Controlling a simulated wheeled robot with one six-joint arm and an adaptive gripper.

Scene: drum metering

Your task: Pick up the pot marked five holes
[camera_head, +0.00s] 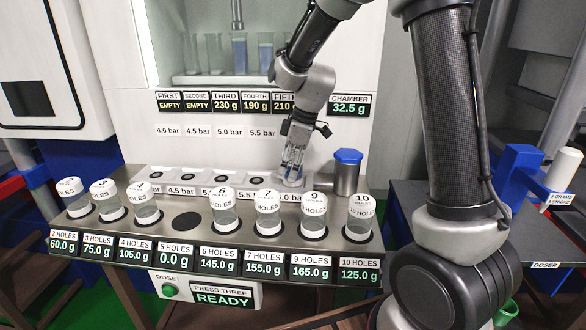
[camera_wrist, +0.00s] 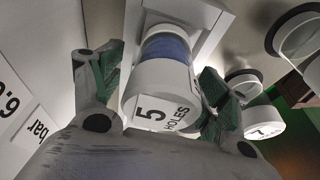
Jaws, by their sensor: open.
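The pot marked 5 HOLES (camera_wrist: 160,95) has a white cap and a blue band. In the wrist view it is between the two fingers of my gripper (camera_wrist: 157,88), which are open on either side of it; I cannot tell whether they touch it. In the head view my gripper (camera_head: 292,163) points down at the right end of the row of bar pads, by the 6.0 bar label, and mostly hides the pot. The 5 HOLES slot (camera_head: 187,221) in the front rack is empty and its display reads 0.0 g.
Several other capped pots stand in the front rack, including 6 HOLES (camera_head: 222,207), 7 HOLES (camera_head: 267,212) and 9 HOLES (camera_head: 313,215). A blue-capped metal cylinder (camera_head: 347,175) stands just right of my gripper. The wall with displays rises behind the pads.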

